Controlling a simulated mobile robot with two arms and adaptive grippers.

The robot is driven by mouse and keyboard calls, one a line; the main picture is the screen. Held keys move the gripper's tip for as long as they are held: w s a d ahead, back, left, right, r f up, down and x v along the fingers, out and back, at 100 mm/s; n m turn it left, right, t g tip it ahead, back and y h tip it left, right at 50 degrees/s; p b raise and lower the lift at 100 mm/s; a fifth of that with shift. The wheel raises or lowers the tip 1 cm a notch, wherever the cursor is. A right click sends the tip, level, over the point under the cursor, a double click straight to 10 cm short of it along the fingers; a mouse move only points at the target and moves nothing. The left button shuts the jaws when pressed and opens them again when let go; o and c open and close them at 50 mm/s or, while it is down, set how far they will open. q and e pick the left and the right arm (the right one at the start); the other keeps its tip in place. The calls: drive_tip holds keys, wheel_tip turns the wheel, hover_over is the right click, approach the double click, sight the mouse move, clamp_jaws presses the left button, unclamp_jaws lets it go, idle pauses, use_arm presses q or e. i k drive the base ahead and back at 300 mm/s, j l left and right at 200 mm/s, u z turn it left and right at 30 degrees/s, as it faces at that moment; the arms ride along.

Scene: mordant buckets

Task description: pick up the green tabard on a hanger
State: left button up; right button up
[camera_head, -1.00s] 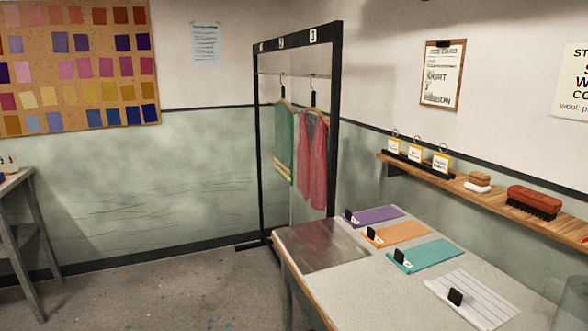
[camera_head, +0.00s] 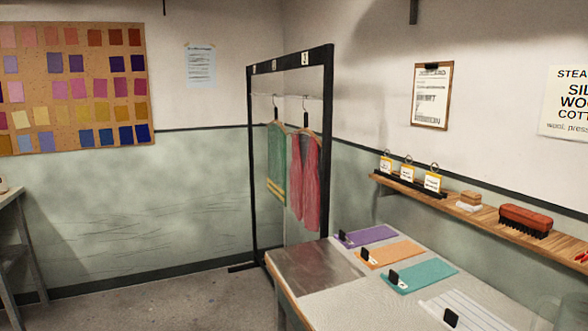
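The green tabard (camera_head: 277,166) hangs on a hanger from the rail of a black rack. It has yellow stripes near its lower edge. A red garment (camera_head: 304,180) hangs on another hanger just to its right, in front of the rack's right part. The two garments hang close together, and the red one may overlap the green one's right edge. Neither of my grippers shows in the head view.
The black rack (camera_head: 251,165) stands on the floor behind a table (camera_head: 325,281) with purple, orange, teal and white striped pieces on it. A shelf (camera_head: 480,217) with tags and brushes runs along the right wall. Floor (camera_head: 180,302) left of the table is clear.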

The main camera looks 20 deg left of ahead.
sight(277, 134)
drive_tip(key=i+j+z, duration=0.25)
drive_tip(key=j+z, duration=0.55)
drive_tip(key=i+j+z, duration=0.2)
drive_tip(key=j, duration=1.25)
drive_tip(key=j+z, duration=0.2)
drive_tip(key=j, duration=1.3)
drive_tip(key=i, duration=0.05)
